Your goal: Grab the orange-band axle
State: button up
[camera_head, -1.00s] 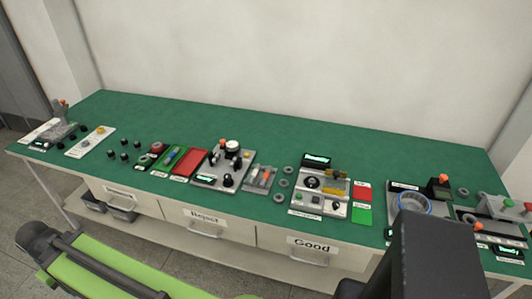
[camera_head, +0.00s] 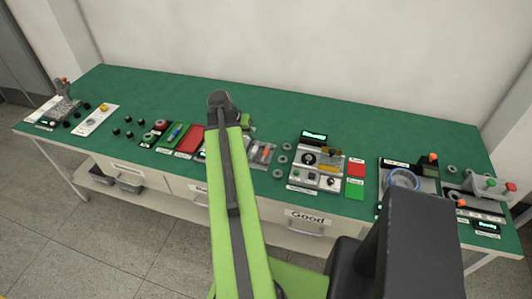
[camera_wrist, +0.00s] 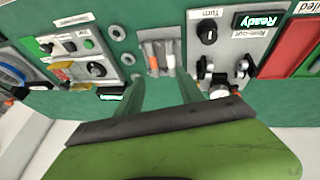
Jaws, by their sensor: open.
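The orange-band axle (camera_wrist: 154,62) sits in a small grey tray (camera_wrist: 146,36) in the wrist view, beside a second axle with a paler end (camera_wrist: 171,64). The tray also shows in the head view (camera_head: 254,158), just right of my raised arm, with an orange spot (camera_head: 266,153) in it. My gripper (camera_wrist: 162,84) is open, its two fingers apart and pointing toward the tray in the wrist view. Nothing shows between the fingers. In the head view my arm hides the gripper.
A run-out tester (camera_wrist: 222,45) with a "Ready" display stands beside the tray. On its other side are grey rings (camera_wrist: 113,32) and a control panel (camera_wrist: 75,48). A red tray (camera_head: 190,139) lies left of my arm. The back of the green table (camera_head: 330,110) is clear.

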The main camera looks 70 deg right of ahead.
jog(key=s+d, duration=0.1)
jog(key=s, duration=0.1)
jog(key=b, duration=1.1)
send_near(264, 153)
jog(key=f, duration=0.1)
jog(key=d+f, duration=0.1)
jog(key=f, duration=0.1)
jog(key=shift+s+m, duration=0.25)
jog(key=shift+m, duration=0.05)
jog(key=shift+s+d+f, duration=0.1)
jog(key=shift+d+f, duration=0.05)
jog(key=shift+f, duration=0.1)
jog(key=shift+r, duration=0.1)
jog(key=b+x, duration=0.5)
jog(key=shift+d, duration=0.1)
grip_shut()
